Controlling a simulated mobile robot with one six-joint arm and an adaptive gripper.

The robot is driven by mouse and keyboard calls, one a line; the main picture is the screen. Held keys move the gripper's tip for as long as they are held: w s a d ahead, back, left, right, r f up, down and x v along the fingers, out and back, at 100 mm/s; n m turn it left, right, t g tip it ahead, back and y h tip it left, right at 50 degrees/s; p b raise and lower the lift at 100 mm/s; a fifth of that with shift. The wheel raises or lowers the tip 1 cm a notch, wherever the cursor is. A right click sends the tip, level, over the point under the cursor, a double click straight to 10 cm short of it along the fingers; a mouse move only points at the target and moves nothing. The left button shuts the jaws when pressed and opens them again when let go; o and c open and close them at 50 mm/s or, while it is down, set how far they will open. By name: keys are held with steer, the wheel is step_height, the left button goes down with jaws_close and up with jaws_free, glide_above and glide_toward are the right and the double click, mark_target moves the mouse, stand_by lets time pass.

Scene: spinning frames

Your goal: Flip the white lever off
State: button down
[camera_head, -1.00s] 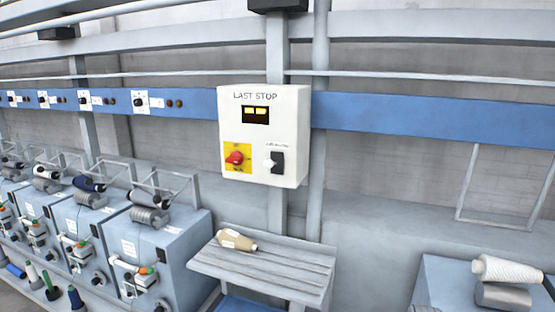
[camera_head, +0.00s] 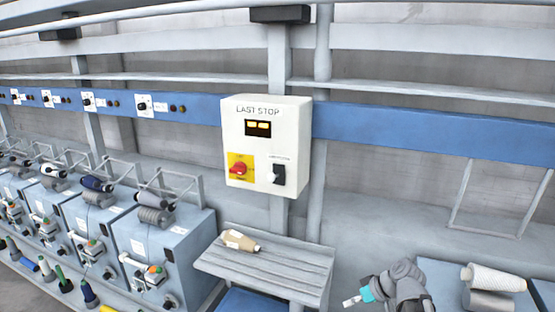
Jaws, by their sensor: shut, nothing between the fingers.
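A white control box (camera_head: 298,127) labelled LAST STOP hangs on the grey post. At its lower right is a black switch plate (camera_head: 279,174), with a small white lever (camera_head: 271,178) sticking out at the plate's left side. The lever is too small to read its exact position. A red knob (camera_head: 238,170) on a yellow plate is to its left. My gripper (camera_head: 352,301) appears at the bottom edge, right of centre, beyond a teal ring on my arm. It is shut and empty, well below and right of the box, touching nothing visible.
A grey slatted shelf (camera_head: 290,277) with a tan cone (camera_head: 239,241) juts out below the box. Blue-grey machines (camera_head: 160,245) line the left. A white yarn cone (camera_head: 494,278) lies at the right. The space before the box is clear.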

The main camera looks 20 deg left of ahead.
steer(key=w+a+r+n+y+p, duration=0.3)
steer(key=a+r+p, duration=0.15)
steer(key=r, duration=0.45)
steer(key=w+a+r+n+y+p, duration=0.25)
steer(key=a+r+y, duration=0.2)
steer(key=r, duration=0.45)
steer(key=n+y+p, duration=0.5)
steer(key=n+p, duration=0.1)
steer(key=p, duration=0.1)
glide_toward(271, 177)
steer(key=d+r, duration=0.4)
steer(key=r, duration=0.1)
steer(key=shift+s+d, duration=0.15)
steer(key=shift+s, duration=0.15)
steer(key=w+a+f+b, duration=0.1)
steer(key=a, duration=1)
steer(key=shift+a, duration=0.25)
steer(key=shift+w+a+f, duration=0.1)
steer(key=shift+a, duration=0.05)
steer(key=shift+d, duration=0.2)
